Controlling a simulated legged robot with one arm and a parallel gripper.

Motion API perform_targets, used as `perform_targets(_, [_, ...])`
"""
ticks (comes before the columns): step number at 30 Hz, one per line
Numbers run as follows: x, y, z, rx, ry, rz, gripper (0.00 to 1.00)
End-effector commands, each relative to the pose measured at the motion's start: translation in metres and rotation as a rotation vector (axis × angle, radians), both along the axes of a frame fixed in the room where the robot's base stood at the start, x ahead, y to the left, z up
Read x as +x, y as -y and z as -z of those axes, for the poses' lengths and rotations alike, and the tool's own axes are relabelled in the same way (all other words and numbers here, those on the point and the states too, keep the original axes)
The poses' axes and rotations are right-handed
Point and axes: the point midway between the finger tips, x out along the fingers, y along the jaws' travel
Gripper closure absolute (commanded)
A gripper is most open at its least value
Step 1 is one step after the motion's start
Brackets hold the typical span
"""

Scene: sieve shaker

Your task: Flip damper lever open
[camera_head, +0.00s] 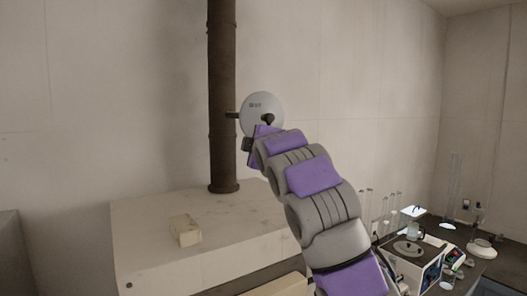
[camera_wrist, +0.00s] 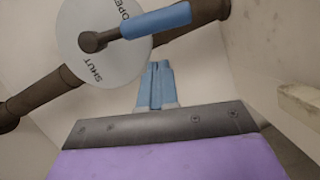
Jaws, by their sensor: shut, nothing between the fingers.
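The damper's pale round dial (camera_head: 257,104) sits beside the brown vertical pipe (camera_head: 222,90) in the head view. In the wrist view the dial (camera_wrist: 78,20) carries the words OPEN and SHUT. The damper lever has a dark pivot (camera_wrist: 90,41) and a blue handle (camera_wrist: 157,20). The handle points right and slightly up in the wrist view, just below the word OPEN. My gripper (camera_wrist: 157,66) is shut and empty, with its blue fingers together below the handle and apart from it in the picture. In the head view my arm hides the fingers and the handle.
The pipe rises from a pale box-like block (camera_head: 140,225) with a small beige block (camera_head: 185,230) on it. A dark bench (camera_head: 460,240) with glassware and an instrument (camera_head: 415,265) stands at the right. Plain wall lies behind the dial.

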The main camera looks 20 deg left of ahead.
Motion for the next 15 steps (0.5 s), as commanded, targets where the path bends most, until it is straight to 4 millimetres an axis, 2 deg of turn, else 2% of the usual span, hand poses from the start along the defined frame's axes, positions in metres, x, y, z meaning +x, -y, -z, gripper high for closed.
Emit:
perform_targets(1, [-0.007,0.0,-0.002,0.001,0.004,0.001,1.0])
perform_targets(3, [-0.008,0.009,-0.003,0.007,0.005,0.003,1.0])
perform_targets(8, [-0.019,0.015,-0.004,0.005,0.004,0.003,1.0])
perform_targets(15, [-0.045,0.026,-0.007,0.003,0.008,0.002,1.0])
